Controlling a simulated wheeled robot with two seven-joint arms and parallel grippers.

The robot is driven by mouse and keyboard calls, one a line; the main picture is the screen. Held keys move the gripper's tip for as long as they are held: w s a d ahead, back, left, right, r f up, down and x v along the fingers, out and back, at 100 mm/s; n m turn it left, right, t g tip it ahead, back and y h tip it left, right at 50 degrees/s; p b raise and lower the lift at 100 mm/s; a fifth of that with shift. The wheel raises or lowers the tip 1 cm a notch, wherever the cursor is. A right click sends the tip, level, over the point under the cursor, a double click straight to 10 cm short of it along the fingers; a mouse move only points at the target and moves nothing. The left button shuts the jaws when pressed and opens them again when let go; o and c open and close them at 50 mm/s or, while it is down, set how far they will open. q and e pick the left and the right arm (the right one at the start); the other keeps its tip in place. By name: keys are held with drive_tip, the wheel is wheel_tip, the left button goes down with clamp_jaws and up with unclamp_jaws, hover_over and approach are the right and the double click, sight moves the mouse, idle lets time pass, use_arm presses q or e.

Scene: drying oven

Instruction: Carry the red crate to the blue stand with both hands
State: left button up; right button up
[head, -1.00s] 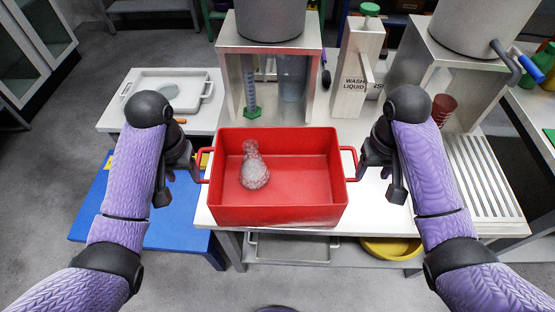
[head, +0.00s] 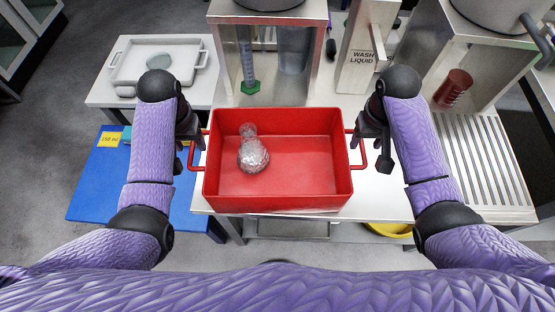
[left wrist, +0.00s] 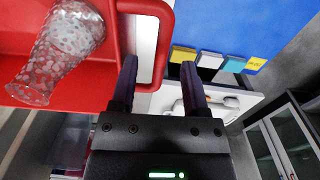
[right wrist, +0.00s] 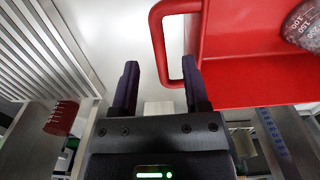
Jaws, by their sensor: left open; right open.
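The red crate (head: 300,200) sits level on the white table, with a clear, speckled flask (head: 253,156) lying inside it. The blue stand (head: 88,190) is low, to the left of the table. My left gripper (head: 197,140) is open at the crate's left handle; in the left wrist view, the handle bar (left wrist: 163,60) appears between the spread fingers (left wrist: 160,68). My right gripper (head: 358,138) is open at the right handle; in the right wrist view, that handle bar (right wrist: 157,40) also appears between the fingers (right wrist: 162,78). How deep the handles sit between the fingers is unclear.
A metal stand (head: 316,80) with a cylinder and green base stands behind the crate. The wash liquid box (head: 360,60) and a slatted rack (head: 480,165) are to the right. A white side table (head: 98,92) holds a tray. Labelled cards (head: 110,139) lie on the blue stand's far edge.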

sight(363, 147)
use_arm(q)
drive_tip(key=shift+f, duration=2.35)
use_arm(e)
drive_tip(key=shift+f, duration=2.35)
use_arm(q)
clamp_jaws()
use_arm(e)
clamp_jaws()
use_arm(q)
drive_tip(key=shift+w, duration=0.1)
